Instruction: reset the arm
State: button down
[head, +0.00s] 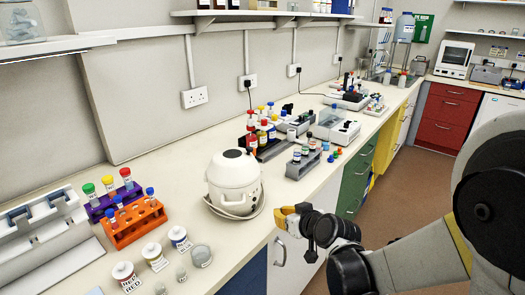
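My gripper (287,215) is at the lower middle of the head view, at the end of my arm, which comes in from the right. It is in front of the bench's front edge, to the right of the white centrifuge. I see it from the side, with yellow-orange pads showing at its tip. The gap between its fingers is hidden, so I cannot tell whether it is open or shut. No held object shows.
The white centrifuge (235,182) stands near the bench edge. An orange rack (134,226), a purple rack (95,212) and small jars (124,274) are at left. A grey tube rack (303,163) and a white instrument (337,130) stand farther back. Floor (410,195) shows beyond my arm.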

jog(key=s+d+r+m+g+h, duration=0.1)
jog(key=s+d+r+m+h, duration=0.1)
jog(key=s+d, duration=0.5)
jog(key=s+d+r+m+g+h, duration=0.2)
jog(key=s+d, duration=0.6)
jog(key=s, duration=1.1)
notch_tip(320, 180, up, 2)
jog(key=shift+r+m+g+h, duration=0.2)
jog(key=shift+m+g+h, duration=0.1)
jog(key=shift+m+h, duration=0.3)
jog(key=shift+w, duration=0.1)
dwell(4.0)
